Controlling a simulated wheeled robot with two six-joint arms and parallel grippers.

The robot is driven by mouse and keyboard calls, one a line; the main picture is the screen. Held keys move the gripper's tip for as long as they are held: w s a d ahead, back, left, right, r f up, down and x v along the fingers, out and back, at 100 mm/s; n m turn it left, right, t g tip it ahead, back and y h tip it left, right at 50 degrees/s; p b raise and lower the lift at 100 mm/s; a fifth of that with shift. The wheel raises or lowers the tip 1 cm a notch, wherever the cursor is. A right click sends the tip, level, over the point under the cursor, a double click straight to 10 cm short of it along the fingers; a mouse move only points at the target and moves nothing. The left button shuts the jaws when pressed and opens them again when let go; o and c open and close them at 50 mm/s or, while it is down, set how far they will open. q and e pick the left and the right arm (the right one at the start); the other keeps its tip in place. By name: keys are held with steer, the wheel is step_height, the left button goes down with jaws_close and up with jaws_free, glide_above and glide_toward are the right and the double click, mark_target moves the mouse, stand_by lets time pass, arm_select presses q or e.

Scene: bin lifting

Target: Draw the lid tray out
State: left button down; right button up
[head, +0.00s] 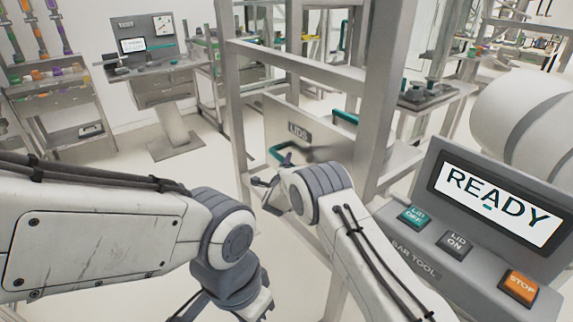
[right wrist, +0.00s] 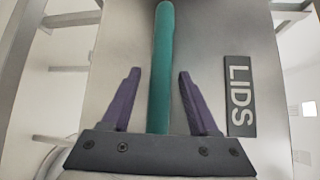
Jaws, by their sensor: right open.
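The lid tray (head: 330,150) has a grey front panel with a dark LIDS label (head: 299,132) and sits in a metal frame. Its green bar handle (head: 284,150) is on that front; the handle (right wrist: 162,60) and label (right wrist: 239,95) also show in the right wrist view. My right gripper (head: 262,190) is at the handle. In the right wrist view its purple fingers (right wrist: 158,85) are open, one on each side of the green bar, with gaps on both sides. My left gripper (head: 235,308) is low in the head view, partly cut off by the bottom edge.
A console (head: 470,225) reading READY, with LID OFF, LID ON and STOP buttons, stands at the right. Upright frame posts (head: 383,90) flank the tray. A white drum (head: 525,110) is at far right. Open floor (head: 185,180) lies left of the frame.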

steer(key=shift+w, duration=0.2)
jaws_close()
steer(key=shift+f, duration=0.1)
stand_by(1.3)
